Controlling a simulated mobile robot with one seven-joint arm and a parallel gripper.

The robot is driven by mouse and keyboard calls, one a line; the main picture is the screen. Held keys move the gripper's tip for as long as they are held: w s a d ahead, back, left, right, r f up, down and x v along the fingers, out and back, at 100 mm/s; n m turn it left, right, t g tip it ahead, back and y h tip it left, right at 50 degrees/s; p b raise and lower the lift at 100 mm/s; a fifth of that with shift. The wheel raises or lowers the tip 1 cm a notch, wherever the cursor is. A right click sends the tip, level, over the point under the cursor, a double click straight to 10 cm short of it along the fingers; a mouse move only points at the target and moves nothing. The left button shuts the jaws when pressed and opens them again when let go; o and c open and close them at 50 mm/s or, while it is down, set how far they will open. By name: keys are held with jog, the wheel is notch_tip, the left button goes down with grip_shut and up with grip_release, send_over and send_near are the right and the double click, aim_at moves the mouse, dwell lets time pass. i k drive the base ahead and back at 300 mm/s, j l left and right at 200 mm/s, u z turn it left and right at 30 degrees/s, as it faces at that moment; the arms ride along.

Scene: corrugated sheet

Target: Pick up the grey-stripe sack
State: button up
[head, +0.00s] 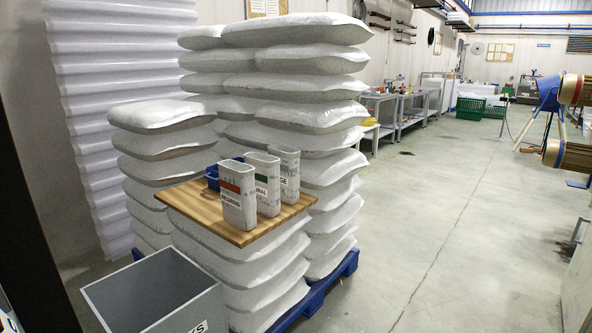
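Three small, upright, pale sacks stand close together on a wooden board on top of stacked large white sacks. The grey-stripe sack (290,180) appears to be the rear right one, with a greyish band and lettering ending in "GE". Its left side is partly hidden by the green-stripe sack (268,201) in the middle. The orange-red-stripe sack (238,208) stands at the front left. My gripper is not in view.
The wooden board (186,202) also bears a blue item (212,176) behind the small sacks. Tall sack stacks (335,117) rise behind on a blue pallet (350,262). An open grey bin (195,312) stands in front. The floor (440,230) to the right is clear.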

aim_at(290, 157)
jog(key=i+z, duration=0.15)
jog(key=i, duration=0.5)
jog(key=i+j+z, duration=0.15)
jog(key=i, duration=0.45)
jog(key=i+j+z, duration=0.2)
jog(key=i+j, duration=0.8)
